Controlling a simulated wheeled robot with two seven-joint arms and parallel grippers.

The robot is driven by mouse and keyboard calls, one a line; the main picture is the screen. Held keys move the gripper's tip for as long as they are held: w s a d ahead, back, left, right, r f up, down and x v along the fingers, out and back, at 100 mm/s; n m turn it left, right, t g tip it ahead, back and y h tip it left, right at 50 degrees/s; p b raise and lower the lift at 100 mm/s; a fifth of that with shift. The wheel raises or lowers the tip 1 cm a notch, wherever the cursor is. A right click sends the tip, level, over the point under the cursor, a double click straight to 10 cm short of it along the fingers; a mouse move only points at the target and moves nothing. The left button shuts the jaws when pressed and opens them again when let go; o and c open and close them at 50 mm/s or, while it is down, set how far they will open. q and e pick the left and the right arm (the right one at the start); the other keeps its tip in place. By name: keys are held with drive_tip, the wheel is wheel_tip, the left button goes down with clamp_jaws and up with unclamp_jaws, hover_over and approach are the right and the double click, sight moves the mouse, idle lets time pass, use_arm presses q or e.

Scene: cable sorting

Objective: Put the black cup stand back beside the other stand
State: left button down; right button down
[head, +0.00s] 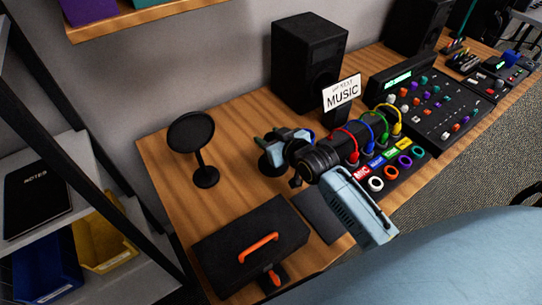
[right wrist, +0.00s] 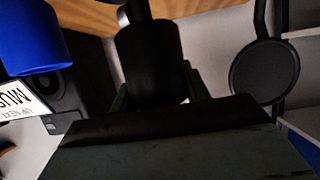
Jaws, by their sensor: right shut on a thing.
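My right gripper (head: 284,143) is over the wooden table and shut on a black thing, which I take to be the black cup stand. In the right wrist view the held stand (right wrist: 148,62) is a dark cylinder between the fingers, with a narrower dark part at the top edge of the picture. In the head view its dark lower part (head: 269,166) shows just under the gripper; the rest is hidden. The other stand (head: 191,132), with a black round disc on a stem and round base, stands upright to the left; its disc shows in the right wrist view (right wrist: 265,71). My left gripper is not in view.
A black case (head: 225,251) with an orange handle lies at the table front. Bare table lies between the other stand and my gripper.

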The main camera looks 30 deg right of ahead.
wheel_tip(320, 180, down, 4)
drive_tip(key=shift+f+b, duration=0.25)
drive_tip(key=shift+b, duration=0.3)
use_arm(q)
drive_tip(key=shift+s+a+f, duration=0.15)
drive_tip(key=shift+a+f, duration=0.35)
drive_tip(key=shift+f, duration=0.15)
use_arm(e)
drive_tip(key=shift+f, duration=0.2)
drive_tip(key=shift+f, duration=0.15)
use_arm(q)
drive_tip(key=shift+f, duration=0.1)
use_arm(e)
drive_tip(key=c, duration=0.7)
unclamp_jaws()
drive_tip(key=shift+f, duration=0.1)
drive_tip(key=shift+s+r, duration=0.25)
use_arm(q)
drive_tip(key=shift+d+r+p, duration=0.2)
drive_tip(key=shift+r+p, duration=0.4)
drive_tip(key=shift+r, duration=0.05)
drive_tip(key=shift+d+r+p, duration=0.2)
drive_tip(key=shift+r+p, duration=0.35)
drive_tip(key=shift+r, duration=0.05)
use_arm(e)
drive_tip(key=v, duration=1.1)
drive_tip(key=shift+s, duration=0.3)
